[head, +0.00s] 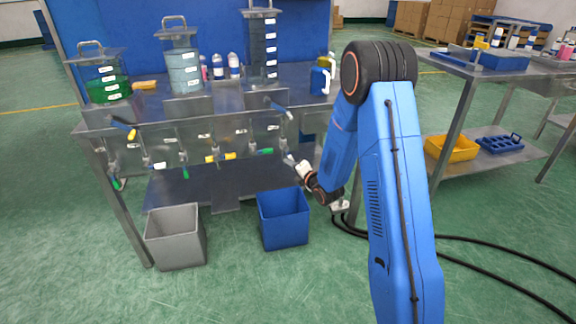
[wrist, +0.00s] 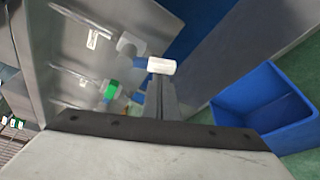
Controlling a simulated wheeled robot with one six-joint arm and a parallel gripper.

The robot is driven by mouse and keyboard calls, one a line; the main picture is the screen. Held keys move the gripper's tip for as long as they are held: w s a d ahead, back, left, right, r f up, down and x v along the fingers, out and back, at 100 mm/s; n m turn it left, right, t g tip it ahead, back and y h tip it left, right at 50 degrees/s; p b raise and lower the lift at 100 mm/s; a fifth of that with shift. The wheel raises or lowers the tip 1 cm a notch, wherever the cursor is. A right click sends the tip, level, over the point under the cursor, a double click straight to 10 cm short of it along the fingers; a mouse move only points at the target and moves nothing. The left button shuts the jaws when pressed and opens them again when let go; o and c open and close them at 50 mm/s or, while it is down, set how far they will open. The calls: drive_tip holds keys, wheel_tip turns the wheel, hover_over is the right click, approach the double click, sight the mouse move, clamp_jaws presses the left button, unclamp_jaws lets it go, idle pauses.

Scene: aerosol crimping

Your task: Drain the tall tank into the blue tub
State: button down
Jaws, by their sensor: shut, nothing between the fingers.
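The tall tank (head: 262,45), dark with several white labels, stands at the right of the tank row on the steel bench. The blue tub (head: 283,219) stands on the floor below the bench's right part. My gripper (head: 290,159) is shut and empty by the bench front, above the blue tub. In the wrist view, a white valve handle (wrist: 161,66) lies just past the tips of my gripper (wrist: 161,88). I cannot tell whether they touch. A green handle (wrist: 111,91) is to their left. The blue tub also shows at right (wrist: 266,104).
A green-filled tank (head: 106,83) and a middle tank (head: 183,70) stand to the left. Several valves with coloured handles line the bench front, including a yellow one (head: 220,157). A grey tub (head: 175,238) stands left of the blue one. Cables cross the floor at right.

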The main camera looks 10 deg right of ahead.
drive_tip(key=shift+d+r+n+g+h, duration=0.25)
drive_tip(key=shift+d+r+n+h, duration=0.2)
drive_tip(key=shift+d+r+n, duration=0.65)
drive_tip(key=shift+d+r+n+g+h, duration=0.25)
drive_tip(key=shift+d+r+n+h, duration=0.2)
drive_tip(key=shift+d+r+n, duration=0.55)
drive_tip(key=shift+w+d+r, duration=0.2)
drive_tip(key=shift+d, duration=0.1)
drive_tip(key=shift+f, duration=0.1)
